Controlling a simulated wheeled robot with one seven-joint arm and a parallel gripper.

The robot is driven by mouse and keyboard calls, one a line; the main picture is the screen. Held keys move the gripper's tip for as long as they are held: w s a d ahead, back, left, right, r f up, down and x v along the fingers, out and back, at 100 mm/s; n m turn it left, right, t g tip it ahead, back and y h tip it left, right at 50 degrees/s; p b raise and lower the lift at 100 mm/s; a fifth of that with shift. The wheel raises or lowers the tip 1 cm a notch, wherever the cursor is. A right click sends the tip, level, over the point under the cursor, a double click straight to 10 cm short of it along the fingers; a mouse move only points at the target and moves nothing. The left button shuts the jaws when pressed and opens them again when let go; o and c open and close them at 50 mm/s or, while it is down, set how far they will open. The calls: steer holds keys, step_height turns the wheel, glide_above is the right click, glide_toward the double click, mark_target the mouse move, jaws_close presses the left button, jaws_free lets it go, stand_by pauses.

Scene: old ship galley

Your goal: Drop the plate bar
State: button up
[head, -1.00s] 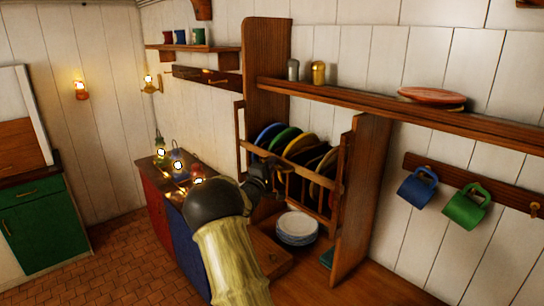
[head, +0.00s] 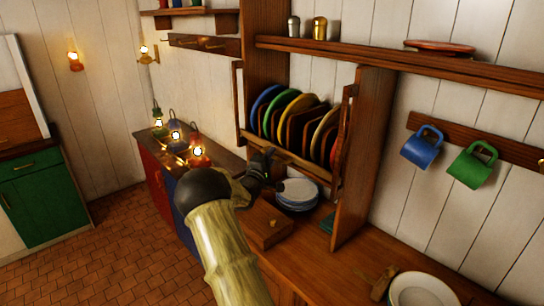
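A wooden plate rack on the back wall holds a row of upright plates (head: 268,108) in blue, green, yellow and other colours. The wooden plate bar (head: 305,166) runs low across the front of the rack, and the plates show mostly clear above it. My dark gripper (head: 265,158) is just in front of the left-middle part of the bar, at about its height. It overlaps the bar in the picture; I cannot tell whether they touch. The fingers are small and dark, so their opening is unclear.
Lit lanterns (head: 176,138) stand at the left. Blue (head: 422,148) and green (head: 472,166) mugs hang at the right.

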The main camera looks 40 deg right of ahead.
steer(key=shift+a+f, duration=0.1)
steer(key=shift+a, duration=0.05)
steer(key=b+v, duration=0.4)
steer(key=v, duration=1.3)
steer(key=shift+s, duration=0.15)
steer(key=shift+a+f, duration=0.1)
steer(key=shift+a, duration=0.05)
